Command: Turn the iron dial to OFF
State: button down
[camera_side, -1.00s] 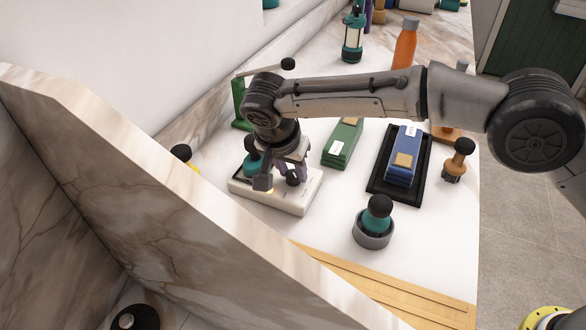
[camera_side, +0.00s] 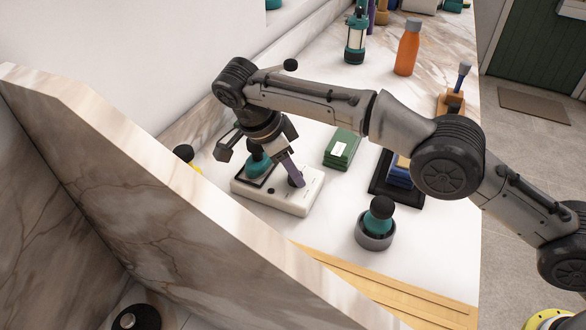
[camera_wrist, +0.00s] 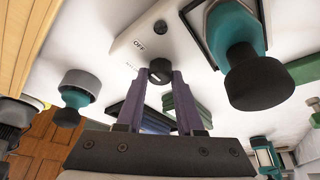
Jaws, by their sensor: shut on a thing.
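The white iron base (camera_side: 292,203) stands on the bench, and its dark round dial (camera_side: 297,180) is near the right end. My gripper (camera_side: 295,178) leans over the base, shut on the dial.
A teal-and-black knobbed tool (camera_side: 378,214) stands in a grey cup right of the base. Green blocks (camera_side: 341,150) lie behind, and a black tray (camera_side: 381,187) is partly hidden by my arm. An orange bottle (camera_side: 406,52) and a lantern (camera_side: 356,38) stand farther back.

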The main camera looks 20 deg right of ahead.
jog(key=shift+a+m, duration=0.1)
jog(key=shift+m, duration=0.2)
jog(key=c, duration=0.5)
grip_release()
jog(key=shift+c, duration=0.2)
jog(key=shift+r, duration=1.75)
jog(key=shift+s+d+r, duration=0.4)
jog(key=shift+s+r, duration=0.2)
jog(key=shift+r, duration=0.1)
jog(key=s+d+r, duration=0.7)
jog(key=s+r, duration=0.1)
jog(key=s, duration=0.2)
jog(key=shift+s, duration=0.2)
